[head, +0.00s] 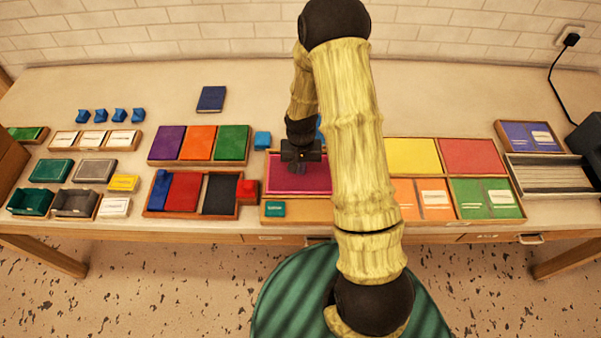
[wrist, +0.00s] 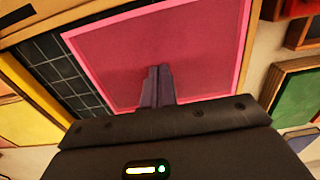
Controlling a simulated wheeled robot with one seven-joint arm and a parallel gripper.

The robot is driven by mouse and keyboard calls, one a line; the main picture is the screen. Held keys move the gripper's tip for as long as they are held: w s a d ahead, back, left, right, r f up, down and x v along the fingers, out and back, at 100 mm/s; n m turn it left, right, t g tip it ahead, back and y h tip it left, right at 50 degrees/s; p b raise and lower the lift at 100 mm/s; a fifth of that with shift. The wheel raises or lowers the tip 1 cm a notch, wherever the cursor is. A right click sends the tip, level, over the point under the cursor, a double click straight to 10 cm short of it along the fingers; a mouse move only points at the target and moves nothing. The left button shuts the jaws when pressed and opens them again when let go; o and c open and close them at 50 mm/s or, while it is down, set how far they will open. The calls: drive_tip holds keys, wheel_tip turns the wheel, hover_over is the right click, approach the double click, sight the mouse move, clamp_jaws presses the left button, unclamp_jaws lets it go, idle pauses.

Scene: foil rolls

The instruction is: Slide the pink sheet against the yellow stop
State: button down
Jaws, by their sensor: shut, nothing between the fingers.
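The pink sheet (head: 292,181) lies flat in a shallow wooden tray in the middle of the table, partly behind my arm. It is a dark pink panel with a brighter pink border, and it fills most of the wrist view (wrist: 190,45). My gripper (head: 301,163) is shut and empty, pointing down over the sheet. Its fingertips (wrist: 157,70) are on or just above the sheet's face; I cannot tell if they touch.
A dark gridded strip of tray floor (wrist: 55,70) is bare beside the sheet. A yellow panel (head: 411,155) lies to the right. A blue block (head: 262,140), a teal block (head: 273,208) and a red block (head: 247,189) stand near the tray. The table behind is mostly clear.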

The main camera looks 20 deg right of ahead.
sight(324, 174)
drive_tip(key=shift+s+d, duration=0.15)
drive_tip(key=shift+d, duration=0.25)
drive_tip(key=shift+s+d, duration=0.25)
drive_tip(key=shift+d, duration=0.5)
drive_tip(key=shift+s+d, duration=0.2)
drive_tip(key=shift+d, duration=0.5)
drive_tip(key=shift+s+d+f, duration=0.1)
drive_tip(key=shift+s+d, duration=0.1)
drive_tip(key=shift+d, duration=0.35)
drive_tip(key=shift+s+d+f, duration=0.1)
drive_tip(key=shift+s+d, duration=0.3)
drive_tip(key=shift+d, duration=0.45)
drive_tip(key=shift+s+d, duration=0.1)
drive_tip(key=shift+d, duration=0.05)
drive_tip(key=shift+s+d+p, duration=0.2)
drive_tip(key=shift+d, duration=0.45)
drive_tip(key=shift+s+d+p, duration=0.2)
drive_tip(key=shift+d, duration=0.45)
